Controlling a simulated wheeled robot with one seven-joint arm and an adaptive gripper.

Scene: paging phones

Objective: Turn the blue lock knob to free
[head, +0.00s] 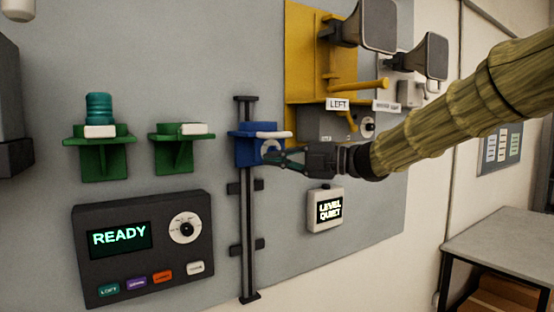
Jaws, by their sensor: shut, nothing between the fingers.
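A blue block (254,157) sits on a dark vertical rail (247,215) near the middle of the head view. A pale round knob with a dark centre (270,148) shows on its front, and a white bar (274,134) sticks out to the right above it. My gripper (268,157) comes in from the right, with its fingertips at the knob's lower edge. Its fingers are shut with nothing between them. I cannot tell whether they touch the knob. The knob's lower part is partly hidden, and its free or locked marks cannot be read.
A dark panel (76,222) reads READY at lower left. Two green brackets (101,168) (170,156) stand left of the rail, one bearing a teal cylinder (98,107). A small box (325,192) reads LEVEL QUIET.

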